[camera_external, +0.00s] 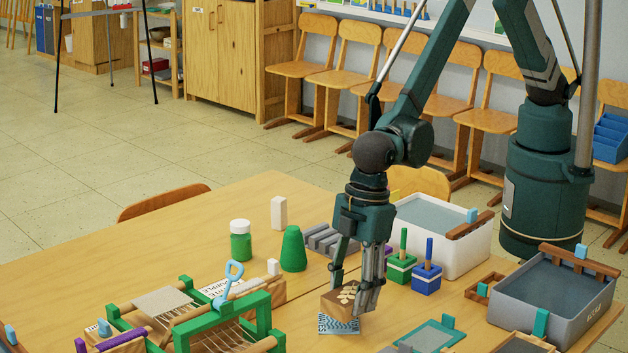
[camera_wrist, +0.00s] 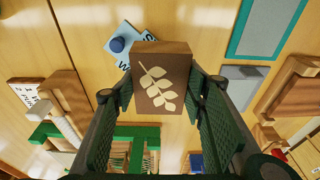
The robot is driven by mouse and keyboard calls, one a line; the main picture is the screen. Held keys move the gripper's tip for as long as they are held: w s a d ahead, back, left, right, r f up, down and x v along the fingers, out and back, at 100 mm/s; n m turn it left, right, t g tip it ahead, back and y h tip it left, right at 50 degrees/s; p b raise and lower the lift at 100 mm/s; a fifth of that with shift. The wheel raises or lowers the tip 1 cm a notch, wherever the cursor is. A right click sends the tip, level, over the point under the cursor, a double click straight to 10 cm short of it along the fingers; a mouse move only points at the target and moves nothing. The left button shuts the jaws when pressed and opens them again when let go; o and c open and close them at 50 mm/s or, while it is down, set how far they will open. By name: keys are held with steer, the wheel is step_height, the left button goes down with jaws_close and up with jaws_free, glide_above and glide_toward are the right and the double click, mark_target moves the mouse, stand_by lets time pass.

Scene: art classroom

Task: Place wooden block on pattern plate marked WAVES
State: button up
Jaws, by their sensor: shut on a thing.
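The wooden block (camera_external: 338,306) has a pale leaf sprig on its face. My gripper (camera_external: 353,297) is shut on it, with a finger on each side. The block also fills the middle of the wrist view (camera_wrist: 160,78), between the fingers (camera_wrist: 163,88). I cannot tell whether block and plate touch.
A green loom-like frame (camera_external: 223,325) stands to the left on the table. A green cone (camera_external: 293,250) and a green-labelled jar (camera_external: 241,242) stand behind. Green and blue blocks with pegs (camera_external: 426,280) stand close right. A white bin (camera_external: 440,237) and grey bin (camera_external: 550,297) are farther right.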

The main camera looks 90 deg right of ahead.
steer(key=shift+f, duration=1.85)
steer(key=shift+f+b, duration=0.1)
steer(key=shift+b, duration=0.25)
steer(key=o, duration=1)
steer(key=shift+o, duration=0.2)
steer(key=shift+s+d+r+p, duration=0.25)
steer(key=shift+r+p, duration=0.05)
steer(key=shift+r, duration=1.7)
steer(key=shift+s+d+r+p, duration=0.25)
steer(key=shift+s+d+r, duration=0.05)
steer(key=shift+r, duration=1.7)
steer(key=shift+s+d+r+p, duration=0.25)
steer(key=shift+r+p, duration=0.05)
steer(key=shift+r, duration=1.7)
steer(key=shift+d, duration=0.1)
